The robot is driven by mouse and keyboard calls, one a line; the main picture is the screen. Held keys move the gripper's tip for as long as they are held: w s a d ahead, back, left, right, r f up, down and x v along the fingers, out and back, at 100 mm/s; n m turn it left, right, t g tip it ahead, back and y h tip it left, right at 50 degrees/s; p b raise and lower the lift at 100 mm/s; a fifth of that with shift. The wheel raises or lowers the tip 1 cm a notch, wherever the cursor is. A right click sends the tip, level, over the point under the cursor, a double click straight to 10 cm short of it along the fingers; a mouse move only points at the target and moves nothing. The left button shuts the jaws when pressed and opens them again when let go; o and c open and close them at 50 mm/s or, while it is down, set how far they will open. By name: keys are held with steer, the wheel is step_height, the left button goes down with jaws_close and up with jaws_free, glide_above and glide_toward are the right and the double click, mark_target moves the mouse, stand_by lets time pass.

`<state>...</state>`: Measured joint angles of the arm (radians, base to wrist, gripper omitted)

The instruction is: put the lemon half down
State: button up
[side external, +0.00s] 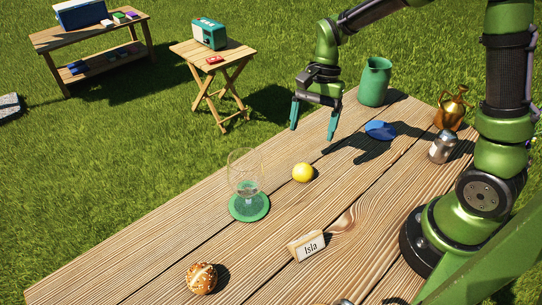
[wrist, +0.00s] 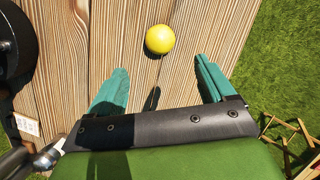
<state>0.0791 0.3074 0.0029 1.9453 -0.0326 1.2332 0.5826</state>
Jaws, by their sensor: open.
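A yellow lemon half (side external: 302,172) rests on the wooden table, right of the glass, its rounded side showing. It also shows in the wrist view (wrist: 160,39), beyond the fingertips and near the middle. My gripper (side external: 315,124) is above the table's far edge with its teal fingers pointing down, spread apart and empty. In the wrist view my gripper (wrist: 163,82) has a clear gap between its fingers, with only bare wood in it. The lemon half is apart from both fingers.
A stemmed glass (side external: 245,175) stands on a green coaster (side external: 249,208). A green pitcher (side external: 375,82), blue disc (side external: 380,131), golden urn (side external: 452,108) and silver shaker (side external: 442,147) are toward the back right. An "Isla" name card (side external: 307,246) and a bread roll (side external: 201,278) are in front.

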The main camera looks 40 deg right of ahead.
steer(key=s+r+n+t+h, duration=0.1)
steer(key=s+r+n+t, duration=0.7)
steer(key=s+r, duration=0.4)
steer(key=shift+a+r+n, duration=0.35)
steer(key=shift+r+n, duration=0.35)
steer(key=shift+r, duration=0.1)
